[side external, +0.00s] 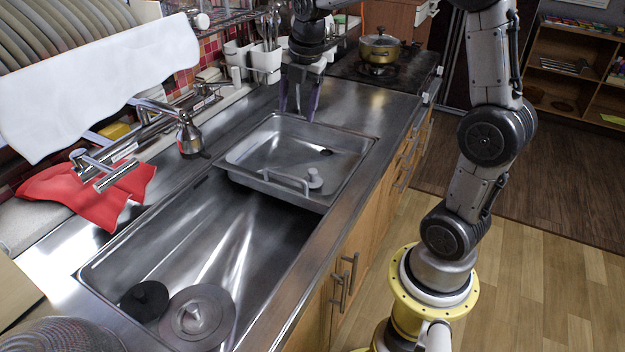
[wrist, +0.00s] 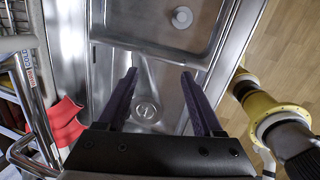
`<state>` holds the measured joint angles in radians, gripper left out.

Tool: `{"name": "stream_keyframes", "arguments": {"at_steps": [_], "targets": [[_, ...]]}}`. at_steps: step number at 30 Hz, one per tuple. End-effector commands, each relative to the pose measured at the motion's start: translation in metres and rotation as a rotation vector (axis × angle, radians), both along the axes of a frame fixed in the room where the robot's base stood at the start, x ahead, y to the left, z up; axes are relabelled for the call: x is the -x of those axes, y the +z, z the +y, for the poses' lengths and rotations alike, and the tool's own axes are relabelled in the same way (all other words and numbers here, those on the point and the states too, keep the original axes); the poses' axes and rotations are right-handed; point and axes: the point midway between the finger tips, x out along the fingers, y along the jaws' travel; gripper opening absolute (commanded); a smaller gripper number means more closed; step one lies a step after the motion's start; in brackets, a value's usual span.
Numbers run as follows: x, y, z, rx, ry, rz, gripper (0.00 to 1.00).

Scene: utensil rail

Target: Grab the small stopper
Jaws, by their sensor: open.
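The small stopper (side external: 315,178) is a pale grey disc with a raised knob. It stands upright in the shallow steel basin (side external: 256,160), near its front right corner. In the wrist view a pale round piece (wrist: 181,17) near the top, beyond the fingertips, looks like the same stopper. My gripper (side external: 298,112) is open and empty, pointing down near the back of the shallow basin, apart from the stopper. In the wrist view its two dark fingers (wrist: 159,73) are spread wide with nothing between them.
The deep sink holds a large grey lid-like disc (side external: 198,317) and a black knobbed disc (side external: 143,301). A faucet (side external: 188,135) and red cloth (side external: 95,190) are at the left. White utensil holders (side external: 265,62) stand behind my gripper. A pot (side external: 380,47) sits on the stove.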

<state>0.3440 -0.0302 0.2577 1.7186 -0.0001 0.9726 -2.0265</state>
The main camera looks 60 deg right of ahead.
Motion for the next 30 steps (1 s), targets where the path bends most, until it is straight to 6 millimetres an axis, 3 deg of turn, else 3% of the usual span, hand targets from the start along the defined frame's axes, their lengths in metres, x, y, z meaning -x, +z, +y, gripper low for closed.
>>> {"name": "stream_keyframes", "arguments": {"at_steps": [3, 9, 16, 24, 30], "targets": [[-0.014, -0.044, -0.042, -0.022, -0.012, 0.089, 0.68], [-0.008, -0.098, -0.081, -0.076, -0.100, 0.186, 0.68], [0.000, -0.125, -0.090, -0.091, -0.128, 0.210, 0.68], [-0.001, -0.174, -0.089, -0.091, -0.127, 0.209, 0.68], [-0.002, -0.192, -0.089, -0.089, -0.126, 0.206, 0.68]]}}
